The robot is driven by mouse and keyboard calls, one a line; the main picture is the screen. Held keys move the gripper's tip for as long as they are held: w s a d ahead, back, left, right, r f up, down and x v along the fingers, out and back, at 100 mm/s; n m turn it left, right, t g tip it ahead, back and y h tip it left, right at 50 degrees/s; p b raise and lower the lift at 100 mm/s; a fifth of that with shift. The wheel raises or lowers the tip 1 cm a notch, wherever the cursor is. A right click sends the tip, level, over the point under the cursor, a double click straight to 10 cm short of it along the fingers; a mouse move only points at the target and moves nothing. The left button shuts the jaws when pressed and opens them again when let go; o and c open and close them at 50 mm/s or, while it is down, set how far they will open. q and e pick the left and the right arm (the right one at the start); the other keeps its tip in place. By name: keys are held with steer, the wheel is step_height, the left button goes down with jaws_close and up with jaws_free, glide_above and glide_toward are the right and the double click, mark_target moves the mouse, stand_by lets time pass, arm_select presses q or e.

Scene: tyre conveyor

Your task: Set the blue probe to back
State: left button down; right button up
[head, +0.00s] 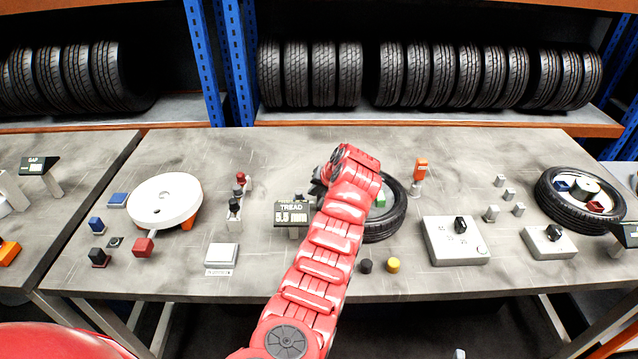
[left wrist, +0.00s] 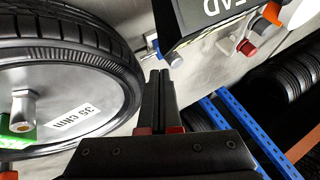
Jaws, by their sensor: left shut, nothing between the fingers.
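A small blue-tipped part (left wrist: 175,59), which looks like the blue probe, shows in the left wrist view beside the dark display box. In the head view my red left arm hides that spot. The TREAD display (head: 295,213) reads 5.5 mm and stands just left of my arm; it also shows in the left wrist view (left wrist: 212,12). My left gripper (head: 318,185) is low between the display and the tyre (head: 394,224), mostly hidden by its wrist. In the left wrist view its fingers (left wrist: 159,73) are together and empty, close below the blue tip; contact cannot be told.
The tyre fills the left of the left wrist view (left wrist: 110,55), with a green block (left wrist: 18,125) on its hub. A black and a yellow knob (head: 393,265) stand near the front edge. A white turntable (head: 165,200) stands left, a grey switch box (head: 455,242) right.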

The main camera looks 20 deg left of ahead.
mark_target(296, 195)
arm_select(q)
steer(key=shift+p+x, duration=0.3)
steer(key=shift+x, duration=1.8)
steer(key=shift+s+a+r, duration=0.1)
steer(key=shift+a, duration=0.25)
steer(key=shift+s+a+p, duration=0.2)
steer(key=shift+a+p, duration=0.2)
steer(key=shift+a, duration=0.1)
steer(key=shift+s+a+p, duration=0.15)
steer(key=shift+a+p, duration=0.2)
steer(key=shift+a, duration=0.15)
steer(key=shift+s+a, duration=0.1)
steer(key=shift+a, duration=0.25)
